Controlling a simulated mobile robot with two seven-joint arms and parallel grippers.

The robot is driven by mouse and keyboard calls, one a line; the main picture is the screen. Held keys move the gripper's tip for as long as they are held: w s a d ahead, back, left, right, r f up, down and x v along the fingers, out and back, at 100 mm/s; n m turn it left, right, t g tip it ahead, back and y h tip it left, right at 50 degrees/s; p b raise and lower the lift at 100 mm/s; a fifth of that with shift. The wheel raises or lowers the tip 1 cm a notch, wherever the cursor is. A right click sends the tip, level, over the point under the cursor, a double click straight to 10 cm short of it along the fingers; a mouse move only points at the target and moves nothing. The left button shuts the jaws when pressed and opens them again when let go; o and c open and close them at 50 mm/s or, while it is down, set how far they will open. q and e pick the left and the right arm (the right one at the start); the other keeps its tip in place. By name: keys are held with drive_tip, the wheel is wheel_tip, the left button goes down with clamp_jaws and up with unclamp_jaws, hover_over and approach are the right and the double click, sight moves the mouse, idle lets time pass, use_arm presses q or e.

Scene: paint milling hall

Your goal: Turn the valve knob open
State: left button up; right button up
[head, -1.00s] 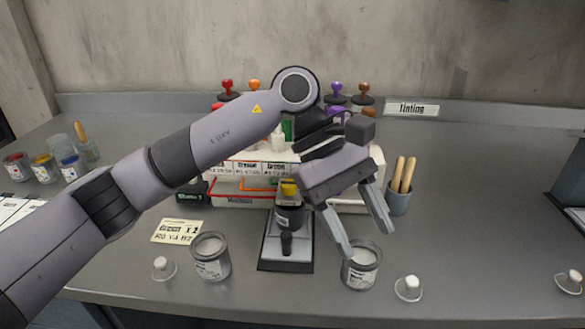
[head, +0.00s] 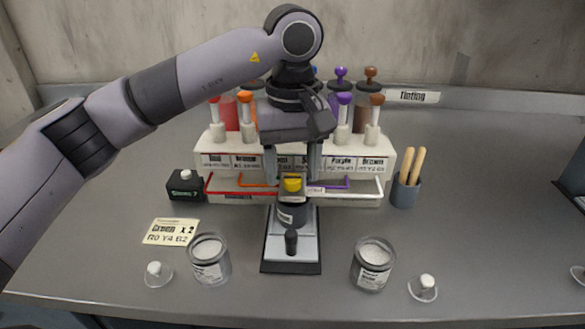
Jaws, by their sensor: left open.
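A yellow knob (head: 292,184) shows at the front middle of the white tinting rack (head: 222,142), directly above a dark labelled can (head: 291,212). I cannot tell how far the knob is turned. My left gripper (head: 292,180) is open and points down, with one finger on each side of the yellow knob. I cannot tell whether the fingers touch it. The gripper's body and wrist hide the middle of the rack behind. My right gripper is not in view.
The can stands on a black-and-white stand (head: 291,265). Two jars of white material (head: 209,262) (head: 373,268) flank it.

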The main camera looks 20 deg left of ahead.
use_arm(q)
drive_tip(key=shift+f, duration=0.4)
drive_tip(key=c, duration=1.1)
drive_tip(key=shift+o, duration=0.2)
